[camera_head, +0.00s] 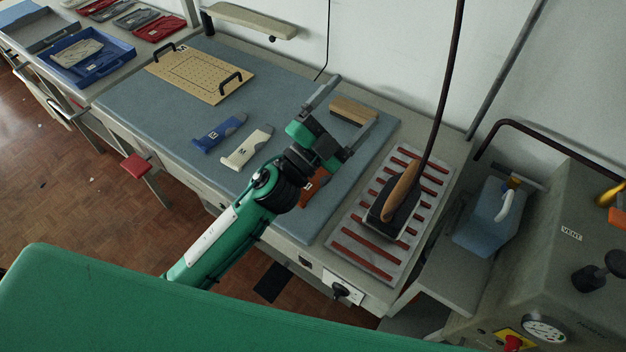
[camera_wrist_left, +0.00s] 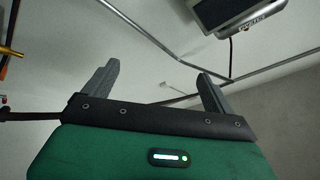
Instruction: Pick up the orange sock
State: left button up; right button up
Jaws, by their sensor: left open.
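The orange sock (camera_head: 315,187) lies on the blue-grey table mat (camera_head: 300,222), partly hidden behind my left wrist in the head view. My left gripper (camera_head: 356,97) is open and empty, above the mat and beyond the sock. Its two fingers point toward the back right, near a wooden brush (camera_head: 352,110). In the left wrist view the open fingers (camera_wrist_left: 158,72) have nothing between them and face the wall; the sock does not show there. My right gripper is not in view.
A blue sock (camera_head: 220,132) and a cream sock (camera_head: 246,147) lie left of my arm. An iron (camera_head: 394,206) with a wooden handle stands on a slatted rest (camera_head: 346,246) at the right. A perforated board (camera_head: 200,75) lies at the back left. The mat's middle has free room.

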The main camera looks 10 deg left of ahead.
pick_arm(q)
jog(key=s+d+f+m+g+h, duration=0.1)
jog(key=s+d+m+g+h, duration=0.15)
jog(key=d+m+g, duration=0.55)
jog(key=s+d+f+m+g+h, duration=0.2)
jog(key=s+d+m+g, duration=0.2)
jog(key=m+g, duration=0.8)
jog(key=m+t+y+p, duration=0.1)
jog(key=m+y+p, duration=0.2)
jog(key=y, duration=1.5)
send_over(309, 184)
notch_tip(309, 184, down, 18)
jog(key=shift+f, duration=0.35)
jog(key=shift+s+d+f+p, duration=0.1)
jog(key=shift+f+p, duration=0.4)
notch_tip(309, 184, down, 3)
jog(key=shift+f+p, duration=0.15)
jog(key=shift+p, duration=0.75)
jog(key=shift+f, duration=0.55)
jog(key=c, duration=1.1)
